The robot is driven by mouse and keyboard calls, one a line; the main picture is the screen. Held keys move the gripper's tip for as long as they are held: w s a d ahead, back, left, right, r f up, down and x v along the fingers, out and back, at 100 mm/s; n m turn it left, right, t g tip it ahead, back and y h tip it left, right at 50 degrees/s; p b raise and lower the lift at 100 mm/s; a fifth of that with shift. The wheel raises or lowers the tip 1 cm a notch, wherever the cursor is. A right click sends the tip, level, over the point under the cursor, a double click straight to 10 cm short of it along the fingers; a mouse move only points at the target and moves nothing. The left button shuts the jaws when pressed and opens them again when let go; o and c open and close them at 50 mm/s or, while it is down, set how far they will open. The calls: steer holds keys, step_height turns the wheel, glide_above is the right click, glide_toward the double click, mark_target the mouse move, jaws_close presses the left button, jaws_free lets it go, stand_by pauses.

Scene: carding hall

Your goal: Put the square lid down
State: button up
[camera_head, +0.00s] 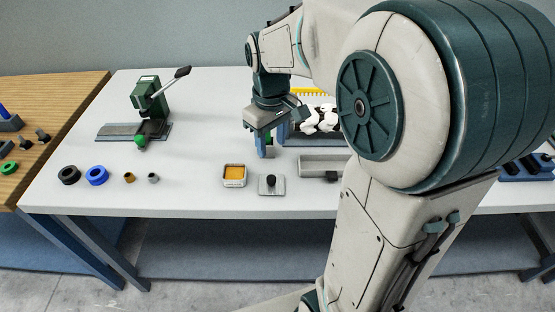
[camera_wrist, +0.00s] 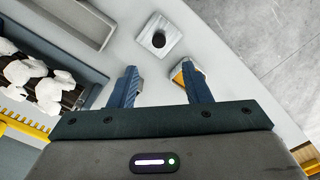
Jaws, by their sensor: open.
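The square lid (camera_head: 264,190) is a flat grey plate with a black knob in its middle. It lies flat on the white table near the front edge, and it also shows in the wrist view (camera_wrist: 148,29) at the top middle. A small square tin (camera_head: 234,184) with orange-yellow contents stands open just left of the lid in the head view; in the wrist view my right-hand finger partly hides it. My gripper (camera_head: 271,146) is behind the lid and tin in the head view. In the wrist view my gripper (camera_wrist: 160,68) is open, empty and apart from the lid.
A grey tray (camera_head: 322,159) lies right of the lid. Behind it is a carder with white fluff (camera_head: 322,119). A green lever press (camera_head: 147,97) stands back left. Black and blue rings (camera_head: 97,176) and small bushings lie front left. The table's middle left is clear.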

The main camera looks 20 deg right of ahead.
steer(key=s+f+m+t, duration=0.1)
steer(key=s+m, duration=0.4)
steer(key=s, duration=0.8)
steer(key=shift+s+t, duration=0.15)
steer(key=shift+t, duration=0.65)
